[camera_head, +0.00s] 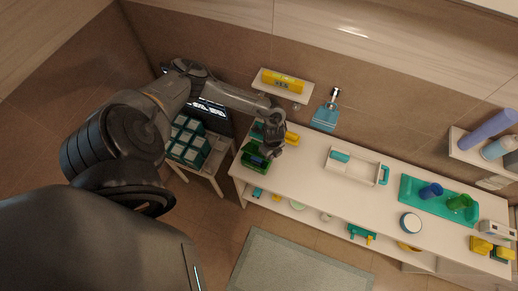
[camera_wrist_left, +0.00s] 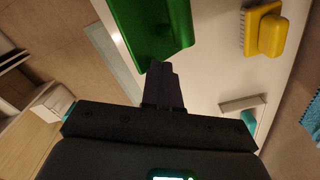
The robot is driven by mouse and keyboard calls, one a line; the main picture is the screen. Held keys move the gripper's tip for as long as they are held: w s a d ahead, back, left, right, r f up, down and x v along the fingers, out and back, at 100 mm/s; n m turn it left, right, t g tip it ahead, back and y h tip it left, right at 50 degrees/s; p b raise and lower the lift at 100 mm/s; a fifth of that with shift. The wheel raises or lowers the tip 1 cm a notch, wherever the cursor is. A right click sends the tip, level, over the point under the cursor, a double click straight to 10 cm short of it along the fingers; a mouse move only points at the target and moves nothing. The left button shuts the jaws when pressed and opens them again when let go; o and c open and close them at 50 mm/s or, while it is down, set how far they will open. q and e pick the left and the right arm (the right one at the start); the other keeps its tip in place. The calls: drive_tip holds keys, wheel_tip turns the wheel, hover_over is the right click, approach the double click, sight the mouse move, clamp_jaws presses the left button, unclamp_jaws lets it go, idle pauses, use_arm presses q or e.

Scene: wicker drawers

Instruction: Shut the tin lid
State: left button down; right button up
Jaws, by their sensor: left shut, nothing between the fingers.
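A green tin (camera_head: 249,164) stands at the left end of the long white bench in the head view. Dark shapes show at its top, and I cannot make out clearly how its lid stands. My left gripper (camera_head: 276,151) is just to the right of the tin, above the bench. In the left wrist view a green panel (camera_wrist_left: 150,25) of the tin fills the top middle. My left gripper (camera_wrist_left: 159,70) is shut and empty, its fingertips at the panel's lower edge; I cannot tell if they touch. My right gripper is out of view.
A yellow brush (camera_wrist_left: 264,32) lies near the tin. A white tray (camera_head: 352,172) stands mid-bench, with a teal tray (camera_head: 408,193) holding cups further right. A small wall shelf (camera_head: 302,91) is above the bench.

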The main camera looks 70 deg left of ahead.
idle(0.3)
use_arm(q)
drive_tip(key=shift+r+p, duration=0.45)
drive_tip(key=shift+r, duration=3.55)
